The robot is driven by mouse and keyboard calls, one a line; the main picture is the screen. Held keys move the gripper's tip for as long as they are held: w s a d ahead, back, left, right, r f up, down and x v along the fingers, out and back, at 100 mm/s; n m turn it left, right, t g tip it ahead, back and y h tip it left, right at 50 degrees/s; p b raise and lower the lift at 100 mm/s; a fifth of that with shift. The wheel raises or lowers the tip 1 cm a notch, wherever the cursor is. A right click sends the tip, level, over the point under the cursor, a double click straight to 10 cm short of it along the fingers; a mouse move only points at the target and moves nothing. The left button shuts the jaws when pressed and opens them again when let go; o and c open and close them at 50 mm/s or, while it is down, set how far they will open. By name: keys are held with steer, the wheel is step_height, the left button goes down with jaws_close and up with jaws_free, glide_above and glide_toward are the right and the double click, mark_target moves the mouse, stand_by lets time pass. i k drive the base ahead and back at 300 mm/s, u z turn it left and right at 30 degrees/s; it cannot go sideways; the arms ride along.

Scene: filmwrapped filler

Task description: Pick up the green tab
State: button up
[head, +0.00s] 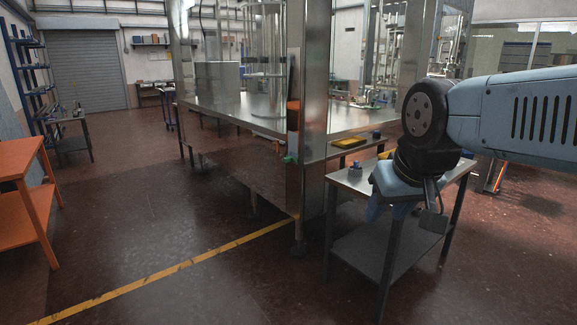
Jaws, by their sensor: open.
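The small grey table (347,180) with a lower shelf stands under my gripper, with a small blue-grey object (355,169) on it. A yellow item (347,142) lies behind. An orange stand (25,195) is at the left. The floor in front of the machine is clear.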

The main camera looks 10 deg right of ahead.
mark_target(289, 159)
steer(key=u, duration=0.3)
steer(key=i, duration=0.45)
steer(key=u, duration=0.65)
steer(key=i, duration=2.35)
steer(key=z, duration=0.7)
